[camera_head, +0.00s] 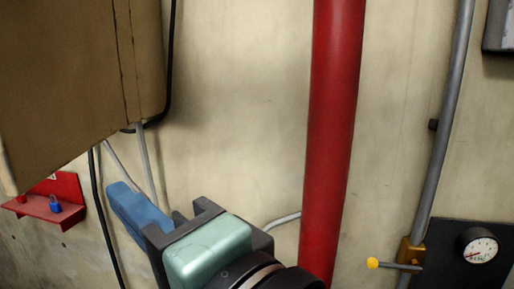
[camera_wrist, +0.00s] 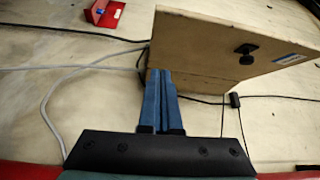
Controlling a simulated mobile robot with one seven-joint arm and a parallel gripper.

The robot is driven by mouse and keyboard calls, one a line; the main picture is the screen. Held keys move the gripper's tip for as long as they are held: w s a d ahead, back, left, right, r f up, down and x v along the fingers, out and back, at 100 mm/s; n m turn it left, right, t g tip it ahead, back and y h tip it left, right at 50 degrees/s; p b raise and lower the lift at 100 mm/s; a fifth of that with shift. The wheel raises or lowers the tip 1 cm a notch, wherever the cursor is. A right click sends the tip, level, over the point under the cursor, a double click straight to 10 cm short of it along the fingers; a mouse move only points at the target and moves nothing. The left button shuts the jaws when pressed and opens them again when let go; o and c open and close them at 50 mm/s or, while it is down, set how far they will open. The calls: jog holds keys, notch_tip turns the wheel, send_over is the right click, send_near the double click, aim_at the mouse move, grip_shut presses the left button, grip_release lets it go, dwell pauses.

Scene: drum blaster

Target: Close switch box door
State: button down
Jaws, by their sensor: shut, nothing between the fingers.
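The switch box (camera_head: 148,55) is a tan box on the wall at the upper left of the head view. Its door (camera_head: 60,75) is a broad tan panel that stands open, swung out from the box. In the wrist view the door (camera_wrist: 225,45) carries a black latch knob (camera_wrist: 246,54), and part of the box (camera_wrist: 205,88) shows below it. My gripper (camera_head: 116,190) has blue fingers, shut and empty, below the box. In the wrist view the fingertips (camera_wrist: 161,72) overlap the lower left part of the door and box; I cannot tell whether they touch.
A red vertical pipe (camera_head: 335,130) stands right of my arm. A red wall bracket with a blue padlock (camera_head: 55,203) is at the left. Cables (camera_head: 105,215) hang below the box. A grey conduit (camera_head: 447,120), a yellow-tipped valve (camera_head: 395,263) and a gauge (camera_head: 478,246) are at right.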

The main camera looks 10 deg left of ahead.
jog(key=g+p, duration=0.1)
jog(key=p, duration=0.2)
send_near(47, 170)
jog(key=w, duration=0.4)
jog(key=shift+m, duration=0.3)
jog(key=a, duration=0.2)
jog(key=s+a+p, duration=0.1)
jog(key=a, duration=0.1)
jog(key=shift+a+f+p, duration=0.1)
jog(key=shift+a+p, duration=0.2)
jog(key=shift+a, duration=0.2)
jog(key=shift+a, duration=0.1)
